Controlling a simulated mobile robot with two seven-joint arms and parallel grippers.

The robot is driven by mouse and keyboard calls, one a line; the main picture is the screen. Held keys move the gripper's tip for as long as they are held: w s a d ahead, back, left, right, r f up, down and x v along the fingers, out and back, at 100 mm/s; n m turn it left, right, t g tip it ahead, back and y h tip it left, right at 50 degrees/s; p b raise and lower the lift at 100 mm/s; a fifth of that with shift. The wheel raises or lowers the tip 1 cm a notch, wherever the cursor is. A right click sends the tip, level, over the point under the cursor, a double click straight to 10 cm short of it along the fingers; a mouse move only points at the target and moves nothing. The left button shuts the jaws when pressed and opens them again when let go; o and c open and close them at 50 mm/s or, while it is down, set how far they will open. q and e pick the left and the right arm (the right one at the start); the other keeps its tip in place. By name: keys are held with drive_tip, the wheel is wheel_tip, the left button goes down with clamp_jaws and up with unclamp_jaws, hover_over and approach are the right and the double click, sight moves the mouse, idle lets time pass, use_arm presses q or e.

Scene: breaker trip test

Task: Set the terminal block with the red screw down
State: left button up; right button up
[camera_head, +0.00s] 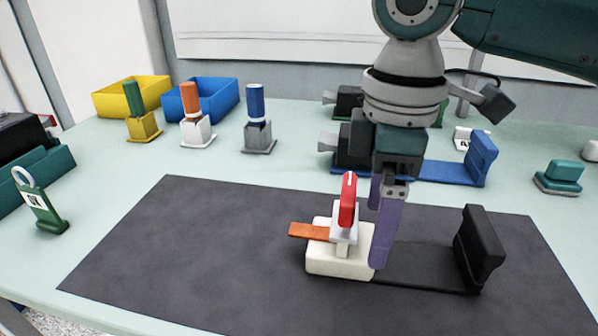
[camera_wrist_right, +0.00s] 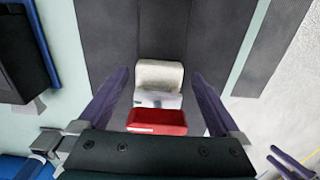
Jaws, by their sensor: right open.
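The terminal block with the red screw (camera_head: 348,205) stands upright at the cream block (camera_head: 325,262) on the dark mat. Its body is pale grey and appears to rest on the cream block, though the contact is partly hidden. An orange strip (camera_head: 308,231) sticks out to its left. My right gripper (camera_head: 378,225) is open, pointing down just to the right of the red screw. In the right wrist view the red screw (camera_wrist_right: 157,121) lies between the spread purple fingers, with a gap on each side. A purple finger-like part (camera_wrist_right: 292,165), probably my left gripper, shows at the lower right corner.
A black upright piece (camera_head: 480,245) with a flat base stands right of the cream block. Behind are blocks with green (camera_head: 134,98), orange (camera_head: 190,98) and blue (camera_head: 256,102) tops, and yellow and blue bins. A blue holder (camera_head: 482,158) stands behind. The mat's left part is clear.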

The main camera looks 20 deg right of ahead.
wheel_tip(320, 180, up, 9)
drive_tip(key=p, duration=0.1)
